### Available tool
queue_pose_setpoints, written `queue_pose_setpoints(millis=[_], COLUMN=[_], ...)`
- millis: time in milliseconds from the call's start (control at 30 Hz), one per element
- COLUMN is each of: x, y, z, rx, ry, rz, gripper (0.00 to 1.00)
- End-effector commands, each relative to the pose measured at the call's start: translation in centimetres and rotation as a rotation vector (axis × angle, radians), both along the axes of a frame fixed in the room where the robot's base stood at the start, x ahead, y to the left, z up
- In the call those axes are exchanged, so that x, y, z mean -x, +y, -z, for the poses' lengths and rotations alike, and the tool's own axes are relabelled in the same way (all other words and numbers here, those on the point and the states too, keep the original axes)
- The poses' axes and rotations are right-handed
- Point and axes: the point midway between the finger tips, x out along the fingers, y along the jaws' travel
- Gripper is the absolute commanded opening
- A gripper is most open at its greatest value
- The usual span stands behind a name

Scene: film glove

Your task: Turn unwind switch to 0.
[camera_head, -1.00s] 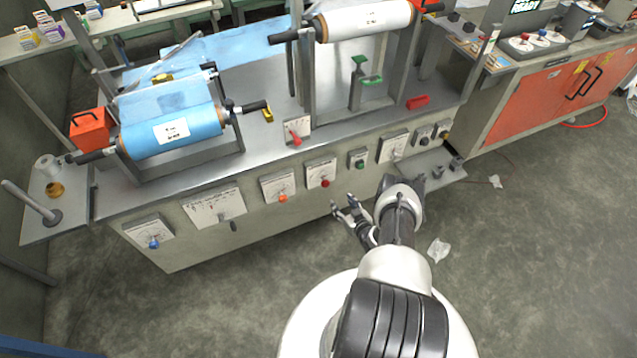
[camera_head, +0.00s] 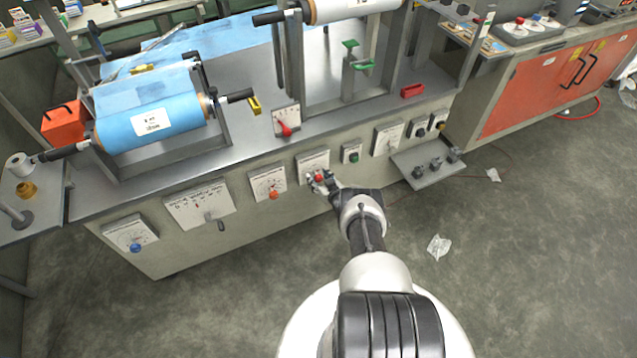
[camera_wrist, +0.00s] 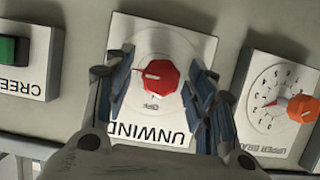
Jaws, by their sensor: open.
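The unwind switch is a red knob (camera_wrist: 158,76) on a white plate (camera_wrist: 165,40) marked UNWIND, which appears upside down in the wrist view. In the head view the red knob (camera_head: 319,178) sits on the front panel of the bench. My gripper (camera_wrist: 158,82) is open, with one finger on each side of the knob. The fingers appear apart from the knob; whether either touches it I cannot tell.
An orange-knobbed dial (camera_wrist: 301,108) is beside the plate, and a green button (camera_wrist: 10,50) marked CREEP is on the other side. A blue knob (camera_head: 135,247), a small lever (camera_head: 221,226) and a red-handled switch (camera_head: 285,128) are also on the bench. A small shelf (camera_head: 428,172) juts out at right.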

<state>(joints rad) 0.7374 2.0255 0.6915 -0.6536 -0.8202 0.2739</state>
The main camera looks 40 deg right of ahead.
Motion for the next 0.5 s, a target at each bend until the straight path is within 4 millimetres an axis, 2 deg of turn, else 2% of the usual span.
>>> queue_pose_setpoints(millis=[367, 500], x=[-0.61, -0.6], y=[-0.17, -0.16], z=[0.17, 0.18], rx=[-0.001, -0.001], ry=[0.0, 0.001], rz=[0.001, 0.001], gripper=[0.51, 0.43])
